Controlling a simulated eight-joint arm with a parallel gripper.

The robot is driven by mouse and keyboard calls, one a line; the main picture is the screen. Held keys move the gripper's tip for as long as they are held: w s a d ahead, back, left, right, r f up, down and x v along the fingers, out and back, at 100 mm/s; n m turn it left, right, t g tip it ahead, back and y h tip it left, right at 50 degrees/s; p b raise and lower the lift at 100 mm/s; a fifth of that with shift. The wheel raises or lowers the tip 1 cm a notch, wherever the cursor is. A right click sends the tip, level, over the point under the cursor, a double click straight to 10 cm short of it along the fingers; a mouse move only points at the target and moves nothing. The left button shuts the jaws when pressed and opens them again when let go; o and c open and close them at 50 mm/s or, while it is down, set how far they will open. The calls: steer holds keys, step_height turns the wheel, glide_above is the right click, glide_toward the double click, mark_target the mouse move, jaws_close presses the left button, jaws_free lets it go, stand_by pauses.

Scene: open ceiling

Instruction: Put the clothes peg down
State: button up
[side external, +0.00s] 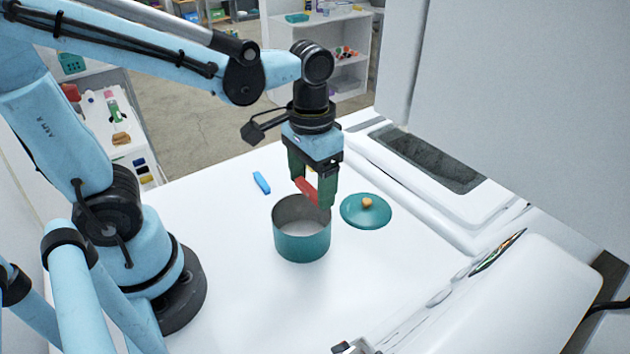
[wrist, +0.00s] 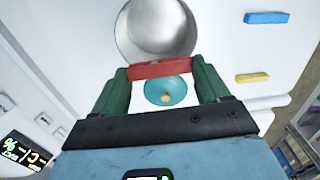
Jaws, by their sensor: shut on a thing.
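The red clothes peg (side external: 304,188) is a small red bar held between the green fingers of my gripper (side external: 314,192). In the wrist view the peg (wrist: 160,69) spans the gap between both fingertips (wrist: 160,67). My gripper points down and is shut on the peg. The peg is held up near the rear rim of an open teal pot (side external: 302,247). In the wrist view it overlaps the edge of the pot (wrist: 158,28). I cannot tell its exact height above the rim.
A teal lid (side external: 366,212) with a wooden knob lies right of the pot. A blue bar (side external: 261,183) lies behind the pot. A yellow bar (wrist: 252,77) shows in the wrist view. The white table (side external: 240,300) is clear in front and left of the pot.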

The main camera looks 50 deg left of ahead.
mark_target(312, 187)
steer(key=shift+f, duration=1.45)
steer(key=shift+f, duration=0.1)
steer(key=shift+f, duration=0.5)
steer(key=o, duration=1)
step_height(312, 187, up, 13)
steer(key=a+f+t, duration=0.1)
steer(key=f+t, duration=0.1)
steer(key=a+f+t, duration=0.1)
steer(key=f+t, duration=0.1)
steer(key=a+f+t, duration=0.1)
steer(key=a+t, duration=0.1)
steer(key=t, duration=0.1)
steer(key=shift+w+f, duration=0.4)
